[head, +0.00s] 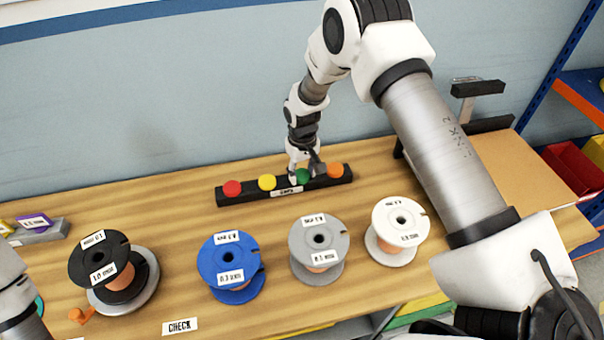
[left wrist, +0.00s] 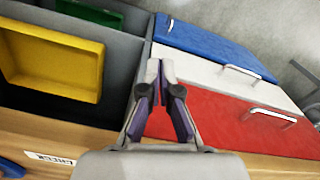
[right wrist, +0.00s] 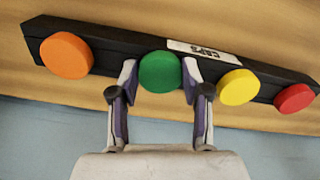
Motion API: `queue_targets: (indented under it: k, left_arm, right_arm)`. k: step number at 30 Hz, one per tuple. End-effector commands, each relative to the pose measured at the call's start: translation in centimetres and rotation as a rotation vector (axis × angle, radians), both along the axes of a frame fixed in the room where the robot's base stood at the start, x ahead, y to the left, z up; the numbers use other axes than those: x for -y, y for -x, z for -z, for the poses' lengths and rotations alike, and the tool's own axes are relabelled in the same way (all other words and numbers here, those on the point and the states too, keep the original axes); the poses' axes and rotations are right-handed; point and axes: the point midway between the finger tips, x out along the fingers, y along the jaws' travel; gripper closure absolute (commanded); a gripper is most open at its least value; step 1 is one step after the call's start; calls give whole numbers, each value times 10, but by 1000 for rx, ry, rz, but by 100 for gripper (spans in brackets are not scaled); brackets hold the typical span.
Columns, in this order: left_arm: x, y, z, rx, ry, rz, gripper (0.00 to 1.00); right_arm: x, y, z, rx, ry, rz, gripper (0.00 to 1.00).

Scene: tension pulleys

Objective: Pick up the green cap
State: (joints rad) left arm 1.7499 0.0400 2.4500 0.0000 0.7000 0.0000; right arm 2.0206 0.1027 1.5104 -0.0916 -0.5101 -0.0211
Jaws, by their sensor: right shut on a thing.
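The green cap (head: 303,176) sits on the black caps rack (head: 240,193) at the back of the table, between the yellow cap (head: 267,182) and the orange cap (head: 335,171). My right gripper (head: 305,168) reaches down onto it from behind. In the right wrist view the green cap (right wrist: 160,72) lies between the two fingertips of my right gripper (right wrist: 160,75), which is shut on it. The cap still appears at the rack. My left gripper (left wrist: 160,72) shows in the left wrist view with its fingertips close together and nothing visible between them.
A red cap (head: 232,188) is at the rack's left end. Black (head: 99,258), blue (head: 228,259), grey (head: 319,243) and white (head: 401,222) spools stand in front of the rack. Coloured drawers (left wrist: 235,110) and a yellow bin (left wrist: 50,65) lie below my left gripper.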

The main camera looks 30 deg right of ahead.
Motion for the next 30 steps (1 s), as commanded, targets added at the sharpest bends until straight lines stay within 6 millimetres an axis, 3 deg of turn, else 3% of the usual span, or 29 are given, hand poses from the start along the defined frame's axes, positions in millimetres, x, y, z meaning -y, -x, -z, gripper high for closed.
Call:
queue_targets:
  k: [5,11,24,30]
  left_arm:
    - [0,0,5,0,0,0,100]
    - [0,0,15,0,0,0,100]
    - [0,0,39,0,0,0,100]
    - [0,0,45,0,0,0,100]
  right_arm:
    - [0,-1,-9,3,0,0,74]
    - [0,-1,-36,3,0,0,74]
    - [-84,78,-43,1,6,-3,74]
    - [-110,102,-48,0,3,-2,74]
